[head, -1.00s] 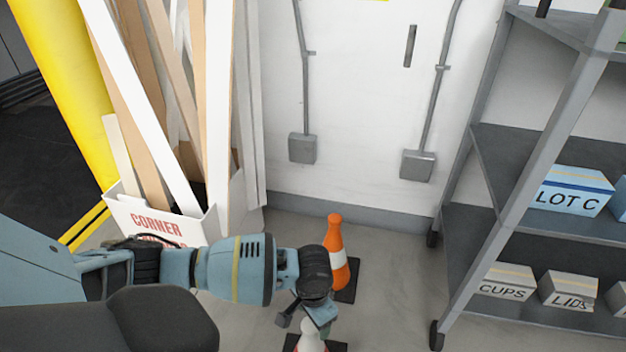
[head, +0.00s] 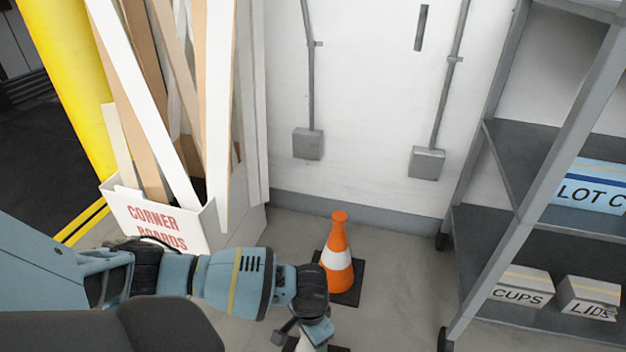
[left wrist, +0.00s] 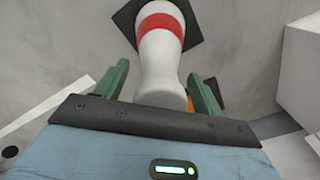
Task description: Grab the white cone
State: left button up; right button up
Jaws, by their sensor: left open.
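The white cone (left wrist: 160,62) has a red band and a dark square base in the left wrist view. Its narrow top lies between the two green fingers of my left gripper (left wrist: 160,92), which is open with a gap on each side. In the head view my left gripper (head: 306,335) is at the bottom edge and the white cone is mostly hidden and cut off there. An orange cone (head: 338,243) with a white band stands upright on a black base just beyond the gripper. My right gripper is not in view.
A white box of corner boards (head: 150,218) stands at the left, by a yellow post (head: 70,80). A grey shelf rack (head: 490,240) with labelled boxes stands at the right. Bare floor (head: 395,275) lies between the orange cone and the rack.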

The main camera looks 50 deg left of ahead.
pick_arm(q)
jog(key=shift+f, duration=0.1)
jog(key=shift+c, duration=0.2)
jog(key=c, duration=0.5)
grip_shut()
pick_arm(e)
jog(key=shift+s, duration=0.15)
